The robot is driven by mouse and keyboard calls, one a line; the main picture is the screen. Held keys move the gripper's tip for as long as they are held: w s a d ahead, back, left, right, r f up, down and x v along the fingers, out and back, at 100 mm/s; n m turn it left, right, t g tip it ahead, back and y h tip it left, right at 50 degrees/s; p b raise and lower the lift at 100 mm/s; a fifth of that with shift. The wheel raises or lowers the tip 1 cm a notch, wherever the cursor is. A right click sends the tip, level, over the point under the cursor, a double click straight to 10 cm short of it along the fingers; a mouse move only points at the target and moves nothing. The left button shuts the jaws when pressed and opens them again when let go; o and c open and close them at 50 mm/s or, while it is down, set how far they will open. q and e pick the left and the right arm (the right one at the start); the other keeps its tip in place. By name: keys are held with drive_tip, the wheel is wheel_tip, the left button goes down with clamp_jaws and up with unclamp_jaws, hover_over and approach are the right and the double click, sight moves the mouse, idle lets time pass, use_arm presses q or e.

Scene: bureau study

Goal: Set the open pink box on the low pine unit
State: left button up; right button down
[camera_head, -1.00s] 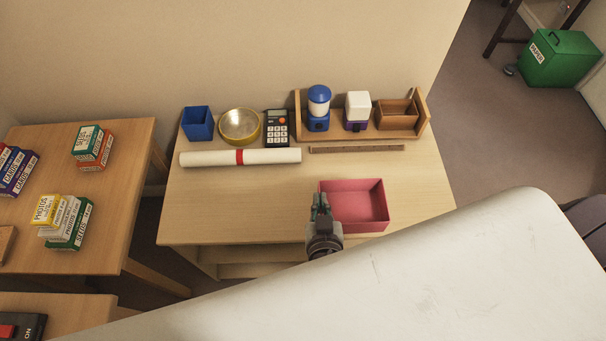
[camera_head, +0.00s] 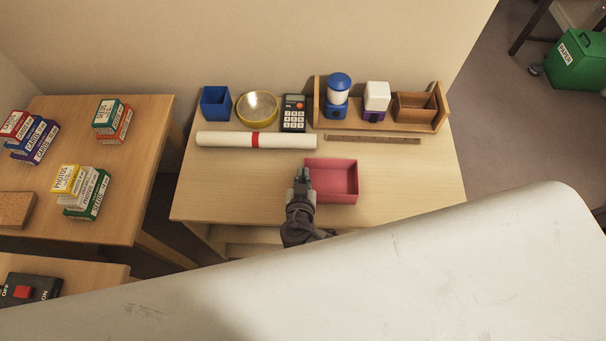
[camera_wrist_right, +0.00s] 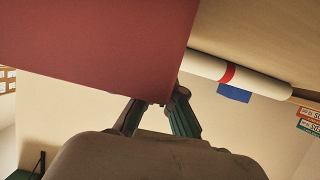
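The open pink box (camera_head: 333,181) is upright at the front middle of the pale pine unit (camera_head: 235,185), which has a lower shelf under its top. My right gripper (camera_head: 302,178) is at the box's left wall and looks shut on it. In the right wrist view the pink box (camera_wrist_right: 95,45) fills the upper left, and its lower edge lies between the fingers of my right gripper (camera_wrist_right: 157,108). Whether the box's bottom touches the unit's top cannot be told. My left gripper is not in view.
Behind the box are a white roll (camera_head: 215,140) with a red band, a ruler (camera_head: 373,139), a calculator (camera_head: 294,113), a yellow-rimmed bowl (camera_head: 257,108), a blue cup (camera_head: 215,102) and a wooden rack (camera_head: 440,103). The top is clear left and right of the box.

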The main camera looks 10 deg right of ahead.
drive_tip(key=c, duration=1.8)
unclamp_jaws()
drive_tip(key=shift+f, duration=0.15)
drive_tip(key=shift+c, duration=0.2)
drive_tip(key=o, duration=0.5)
drive_tip(key=shift+r, duration=0.2)
drive_tip(key=shift+s+a, duration=0.1)
drive_tip(key=shift+s, duration=0.25)
drive_tip(key=b+v, duration=0.1)
drive_tip(key=v, duration=1)
drive_tip(key=shift+s+r, duration=0.1)
drive_tip(key=shift+s, duration=0.05)
